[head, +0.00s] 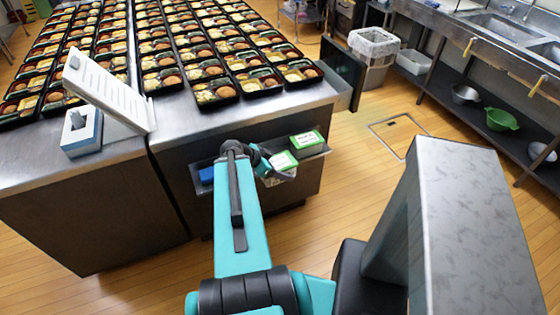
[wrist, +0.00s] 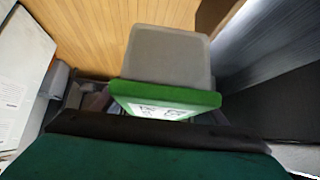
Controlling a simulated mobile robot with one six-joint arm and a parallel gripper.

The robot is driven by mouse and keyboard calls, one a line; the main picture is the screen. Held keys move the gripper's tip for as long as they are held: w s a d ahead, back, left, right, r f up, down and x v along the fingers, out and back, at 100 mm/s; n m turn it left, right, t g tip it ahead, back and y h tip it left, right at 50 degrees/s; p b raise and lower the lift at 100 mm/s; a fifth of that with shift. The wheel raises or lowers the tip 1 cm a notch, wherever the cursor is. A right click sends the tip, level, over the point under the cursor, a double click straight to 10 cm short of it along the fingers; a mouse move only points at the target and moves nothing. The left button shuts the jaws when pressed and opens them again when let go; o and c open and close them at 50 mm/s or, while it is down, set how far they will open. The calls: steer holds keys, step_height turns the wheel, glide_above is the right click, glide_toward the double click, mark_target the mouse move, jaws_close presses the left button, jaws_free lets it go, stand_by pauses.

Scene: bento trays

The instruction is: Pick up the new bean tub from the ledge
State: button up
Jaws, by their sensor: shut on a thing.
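A tub with a green-edged lid and a white label (head: 284,160) is at my gripper (head: 266,165), by the ledge (head: 232,166) on the table's front side. My gripper is shut on this tub. In the wrist view the tub's green lid (wrist: 165,97) and pale grey body (wrist: 167,55) fill the middle, just beyond the dark gripper edge. The fingertips are mostly hidden. A second green-lidded tub (head: 307,140) sits on the ledge to the right. I cannot tell whether the held tub still touches the ledge.
A blue item (head: 206,174) is on the ledge's left end. Rows of bento trays (head: 210,85) cover the steel table (head: 240,128) above. A white stand (head: 104,92) is on the left counter. A grey bin (head: 374,48) stands behind right. The wooden floor at right is mostly clear.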

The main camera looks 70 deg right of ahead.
steer(key=shift+s+a+r+p, duration=0.15)
steer(key=shift+s+a+p, duration=0.4)
steer(key=shift+p, duration=1.15)
steer(key=shift+s+a+r+p, duration=0.15)
steer(key=shift+s+a+p, duration=0.4)
steer(key=shift+p, duration=1.1)
steer(key=shift+s+a+f+p, duration=0.25)
steer(key=shift+s+a+p, duration=0.2)
steer(key=shift+a+p, duration=0.65)
steer(key=shift+d+p, duration=0.25)
steer(key=shift+p, duration=0.1)
